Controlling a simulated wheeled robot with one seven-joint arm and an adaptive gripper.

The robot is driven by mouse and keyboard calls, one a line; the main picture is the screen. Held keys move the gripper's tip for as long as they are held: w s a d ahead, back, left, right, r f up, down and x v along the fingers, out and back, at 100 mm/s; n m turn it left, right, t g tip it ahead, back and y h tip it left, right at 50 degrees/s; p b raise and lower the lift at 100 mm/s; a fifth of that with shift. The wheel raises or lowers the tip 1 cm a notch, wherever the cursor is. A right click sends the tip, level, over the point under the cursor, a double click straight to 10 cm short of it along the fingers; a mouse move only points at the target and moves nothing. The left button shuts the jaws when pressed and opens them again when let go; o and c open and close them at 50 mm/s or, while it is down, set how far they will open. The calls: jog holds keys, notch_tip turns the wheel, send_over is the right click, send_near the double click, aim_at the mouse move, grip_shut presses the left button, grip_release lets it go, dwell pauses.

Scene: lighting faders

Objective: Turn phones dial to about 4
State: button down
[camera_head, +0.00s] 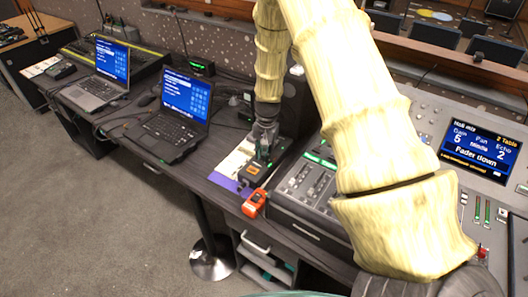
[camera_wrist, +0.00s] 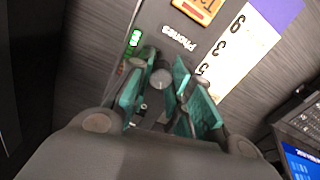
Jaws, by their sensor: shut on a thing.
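The phones unit is a dark box (camera_head: 258,177) on the desk; the wrist view shows its grey face (camera_wrist: 168,22) with the word "Phones". A small round grey dial (camera_wrist: 160,78) stands below that word, between the teal fingers of my gripper (camera_wrist: 158,88). My gripper is shut on the dial from both sides. In the head view my gripper (camera_head: 264,143) points down onto the box and hides the dial. A pointer mark on the dial cannot be made out.
A white card (camera_wrist: 228,55) with large numbers lies beside the box, on a purple sheet (camera_wrist: 277,12). A small green display (camera_wrist: 135,38) is near the dial. A laptop (camera_head: 170,130) stands left, a mixing console (camera_head: 310,190) right.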

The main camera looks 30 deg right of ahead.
dwell(0.4)
jog(key=c, duration=1.3)
grip_release()
jog(key=shift+o, duration=0.2)
notch_tip(320, 180, up, 12)
jog(key=shift+s+d, duration=0.25)
jog(key=shift+s, duration=0.05)
